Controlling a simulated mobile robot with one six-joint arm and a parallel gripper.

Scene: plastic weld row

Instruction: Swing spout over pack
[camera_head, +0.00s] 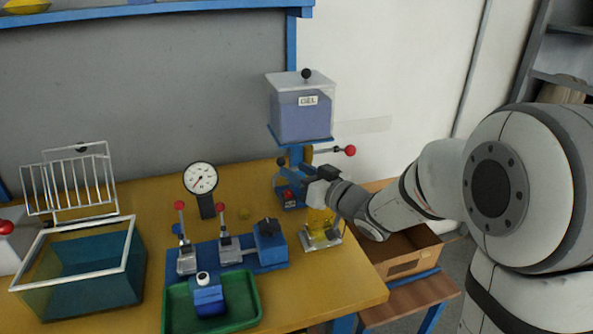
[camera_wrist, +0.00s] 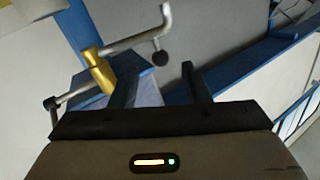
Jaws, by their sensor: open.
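The gel dispenser (camera_head: 302,112) stands at the table's back edge, a clear tank labelled GEL on a blue stand. In the wrist view its spout (camera_wrist: 140,42) is a bent grey pipe on a brass body (camera_wrist: 98,72), with a dark knob (camera_wrist: 160,58) hanging near the bend. My gripper (camera_head: 308,174) is just below the tank; its fingers (camera_wrist: 156,80) are open and empty, with the spout ahead of them. What may be the pack, a clear piece with yellow in it (camera_head: 322,232), stands on the table below my wrist. My gripper partly hides the spout in the head view.
A red-knobbed lever (camera_head: 349,151) sticks out right of the dispenser. A blue clamp fixture (camera_head: 231,255), a dial gauge (camera_head: 201,178), a green tray (camera_head: 250,312) and a water tank (camera_head: 84,268) stand to the left. A cardboard box (camera_head: 412,263) is at right.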

